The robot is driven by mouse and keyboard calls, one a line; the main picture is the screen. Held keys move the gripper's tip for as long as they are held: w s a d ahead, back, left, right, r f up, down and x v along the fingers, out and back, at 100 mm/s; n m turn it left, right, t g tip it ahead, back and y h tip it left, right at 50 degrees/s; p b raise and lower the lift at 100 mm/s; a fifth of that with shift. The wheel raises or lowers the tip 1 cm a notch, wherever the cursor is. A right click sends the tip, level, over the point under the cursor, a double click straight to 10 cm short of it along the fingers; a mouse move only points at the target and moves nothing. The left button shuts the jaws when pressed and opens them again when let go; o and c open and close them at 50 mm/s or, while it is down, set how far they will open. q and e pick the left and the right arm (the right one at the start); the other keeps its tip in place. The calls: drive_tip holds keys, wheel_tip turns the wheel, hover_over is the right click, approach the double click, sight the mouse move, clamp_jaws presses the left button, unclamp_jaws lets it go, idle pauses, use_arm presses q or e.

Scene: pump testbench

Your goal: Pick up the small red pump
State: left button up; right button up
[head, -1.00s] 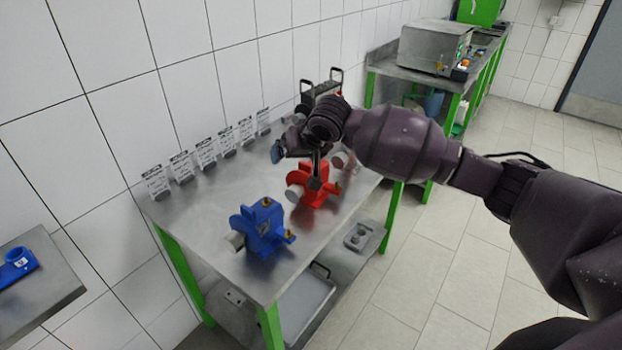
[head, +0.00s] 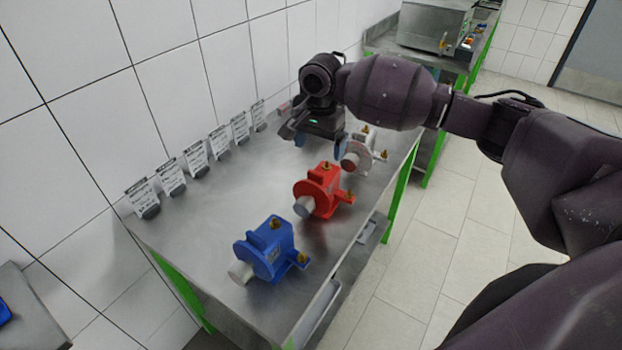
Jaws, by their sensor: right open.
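The small red pump (head: 320,190) stands on the steel table (head: 205,225) between a blue pump (head: 268,249) and a white pump (head: 361,150). It is in plain view, with a grey round end facing front left and brass fittings. My right gripper (head: 318,142) is open and points down above the table, behind the red pump in the picture and left of the white pump. It appears empty and apart from the red pump. My left gripper is out of view.
Several label cards (head: 197,158) stand along the tiled wall at the table's back edge. A metal box device (head: 434,25) sits on another bench farther back. The table's left part is bare.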

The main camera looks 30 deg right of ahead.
sight(320, 177)
drive_tip(key=f, duration=0.5)
drive_tip(key=shift+s, duration=0.2)
drive_tip(key=shift+f, duration=0.75)
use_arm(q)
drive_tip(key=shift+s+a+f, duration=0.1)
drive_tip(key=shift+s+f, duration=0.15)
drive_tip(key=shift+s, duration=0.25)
use_arm(e)
drive_tip(key=shift+w+d+f, duration=0.1)
drive_tip(key=shift+f, duration=0.95)
drive_tip(key=shift+w+d+f, duration=0.1)
drive_tip(key=shift+f, duration=0.9)
drive_tip(key=c, duration=1.6)
